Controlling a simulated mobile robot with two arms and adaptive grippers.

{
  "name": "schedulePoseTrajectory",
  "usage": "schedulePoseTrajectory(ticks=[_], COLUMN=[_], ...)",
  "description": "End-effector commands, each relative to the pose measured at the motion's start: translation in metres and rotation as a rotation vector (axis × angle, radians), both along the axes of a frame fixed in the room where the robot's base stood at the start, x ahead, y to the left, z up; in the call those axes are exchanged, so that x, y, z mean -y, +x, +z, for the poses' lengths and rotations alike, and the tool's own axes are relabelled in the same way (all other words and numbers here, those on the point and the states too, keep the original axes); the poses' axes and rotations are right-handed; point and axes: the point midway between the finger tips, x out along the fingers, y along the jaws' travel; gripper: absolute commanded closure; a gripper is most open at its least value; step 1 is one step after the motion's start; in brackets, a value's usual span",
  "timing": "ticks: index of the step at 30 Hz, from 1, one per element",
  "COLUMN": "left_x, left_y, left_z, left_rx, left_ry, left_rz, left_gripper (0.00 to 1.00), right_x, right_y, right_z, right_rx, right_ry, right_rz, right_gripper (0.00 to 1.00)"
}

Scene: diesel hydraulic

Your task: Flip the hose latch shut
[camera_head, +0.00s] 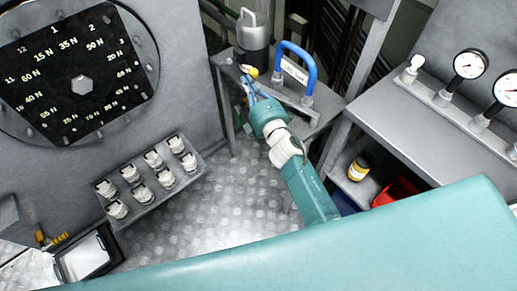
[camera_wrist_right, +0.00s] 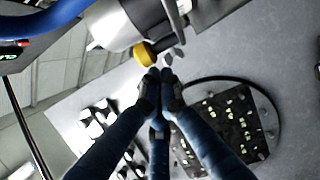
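My right gripper (camera_head: 250,88) reaches over the small metal shelf, close to a yellow knob (camera_head: 252,71) at the foot of a grey metal canister-like fitting (camera_head: 253,42) with a loop handle on top. In the right wrist view, the blue fingers of the right gripper (camera_wrist_right: 160,78) come together at their dark tips, just below the yellow knob (camera_wrist_right: 145,53). Nothing shows between them, and I cannot tell whether they touch the knob. I cannot tell for sure which part is the hose latch. My left gripper is not in view.
A blue handle (camera_head: 296,58) with a white label stands right of the gripper. A gauge bench (camera_head: 420,135) is farther right, with a yellow-banded jar (camera_head: 360,166) and red bin (camera_head: 397,190) below. A panel of white switches (camera_head: 152,181) is at left. Plate floor (camera_head: 225,205) is clear.

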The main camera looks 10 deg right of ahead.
Motion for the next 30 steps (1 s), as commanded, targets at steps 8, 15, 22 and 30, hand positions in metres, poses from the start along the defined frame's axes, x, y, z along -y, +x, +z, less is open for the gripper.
schedulePoseTrajectory(ticks=[8,15,22,30], left_x=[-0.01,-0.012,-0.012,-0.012], left_y=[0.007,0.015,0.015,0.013], left_z=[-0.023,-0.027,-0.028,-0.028], left_rx=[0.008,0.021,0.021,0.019], left_ry=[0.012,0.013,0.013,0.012], left_rz=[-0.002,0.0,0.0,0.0], left_gripper=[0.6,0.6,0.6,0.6], right_x=[0.024,0.038,0.044,0.045], right_y=[0.025,0.037,0.042,0.042], right_z=[-0.001,0.0,0.0,0.0], right_rx=[0.002,0.001,0.001,0.001], right_ry=[0.0,-0.005,-0.002,-0.002], right_rz=[-0.146,-0.14,-0.139,-0.139], right_gripper=[1.0,1.0,1.0,1.0])
